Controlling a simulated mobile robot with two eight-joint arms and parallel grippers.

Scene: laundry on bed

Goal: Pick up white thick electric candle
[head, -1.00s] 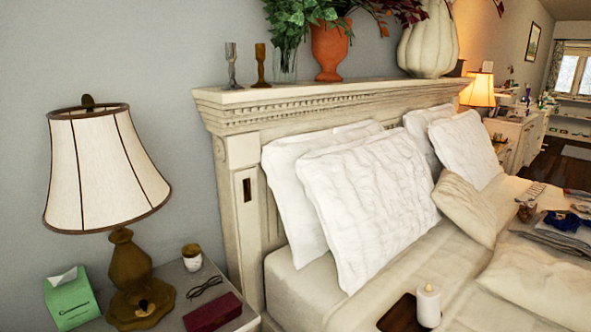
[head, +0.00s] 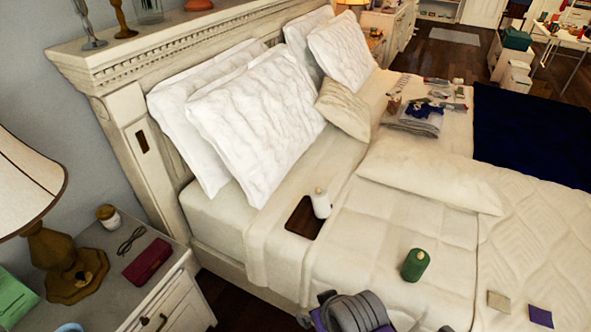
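The thick white electric candle (head: 321,204) stands on the bed, at the right edge of a dark brown board (head: 303,219), in front of the white pillows. I cannot tell whether it rests on the board or just beside it. A thick green candle (head: 415,265) stands on the bed nearer to me and to the right. No fingertips of either gripper show in the head view. Nothing is seen touching the white candle.
A grey and purple object (head: 350,312), cut off at the bottom edge, may be part of me. The nightstand (head: 98,236) at left bears a lamp (head: 66,262), a small candle jar and glasses. Two small squares lie at right. Bedding around the white candle is mostly clear.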

